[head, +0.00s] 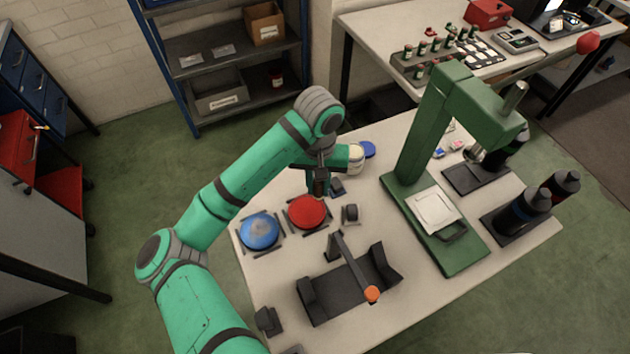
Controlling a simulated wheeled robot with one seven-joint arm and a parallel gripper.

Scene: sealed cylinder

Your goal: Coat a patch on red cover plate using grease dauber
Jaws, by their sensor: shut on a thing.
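The red cover plate (308,213) is a round red disc lying on the pale table, between dark holder pieces. My gripper (320,178) points down just above its far edge, at the plate's upper right side. It is shut on a small dark thing, most likely the grease dauber, which is largely hidden by the fingers. I cannot tell whether its tip touches the plate. No coated patch can be made out on the visible red surface.
A blue disc (260,231) lies left of the red plate. An open jar (355,158) and a blue lid (367,149) are behind my gripper. A green press (412,150) stands right. A black cradle (335,295) is in front. Black bottles (525,210) stand far right.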

